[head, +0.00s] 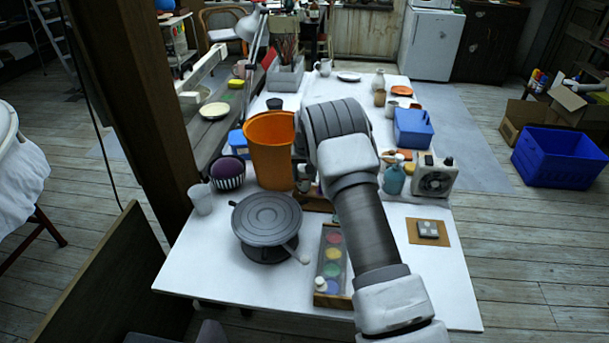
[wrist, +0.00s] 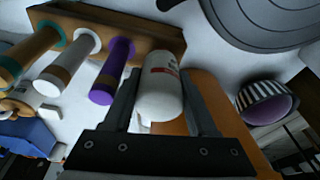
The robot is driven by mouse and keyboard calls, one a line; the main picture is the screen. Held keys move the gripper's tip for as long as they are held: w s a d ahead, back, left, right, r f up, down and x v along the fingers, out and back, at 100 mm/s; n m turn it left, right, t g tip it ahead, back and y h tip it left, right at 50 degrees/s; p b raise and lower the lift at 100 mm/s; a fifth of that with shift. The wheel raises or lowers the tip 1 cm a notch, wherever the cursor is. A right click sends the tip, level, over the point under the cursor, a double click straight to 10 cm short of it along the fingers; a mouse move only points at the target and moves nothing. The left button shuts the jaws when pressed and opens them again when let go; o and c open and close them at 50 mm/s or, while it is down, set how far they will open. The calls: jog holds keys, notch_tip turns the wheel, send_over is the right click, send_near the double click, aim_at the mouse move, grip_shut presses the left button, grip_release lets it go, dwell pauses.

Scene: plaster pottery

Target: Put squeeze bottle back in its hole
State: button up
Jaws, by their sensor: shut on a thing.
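My gripper (wrist: 162,95) is shut on a white squeeze bottle (wrist: 160,95) with red print, seen between the two dark fingers in the wrist view. A brown wooden rack (wrist: 150,38) lies at the upper left of that view, close to the far end of the held bottle. Whether the bottle touches the rack or a hole, I cannot tell.
An orange bucket (head: 270,150) stands left of my arm and close behind the bottle in the wrist view. A grey turntable (head: 266,215), a striped bowl (head: 228,173) and a paint tray (head: 333,262) are nearby. A teal bottle (head: 394,178) stands right of my arm. The table's front left is clear.

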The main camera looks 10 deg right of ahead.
jog(key=shift+f+b, duration=0.4)
jog(key=shift+f, duration=0.15)
dwell(0.5)
jog(key=o, duration=0.8)
jog(key=s+f+v, duration=0.1)
jog(key=s+v, duration=0.2)
jog(key=v, duration=1.2)
jog(key=s+f+v, duration=0.1)
jog(key=s+v, duration=0.3)
jog(key=v, duration=1.1)
jog(key=s+r+n+t, duration=0.1)
jog(key=s+r, duration=0.2)
jog(key=s, duration=0.8)
jog(key=s+r+t, duration=0.1)
jog(key=s+r, duration=0.2)
jog(key=s, duration=0.7)
jog(key=s+f+t, duration=0.1)
jog(key=s+f, duration=0.2)
jog(key=s, duration=0.8)
jog(key=shift+f+n, duration=0.15)
jog(key=shift+n, duration=0.15)
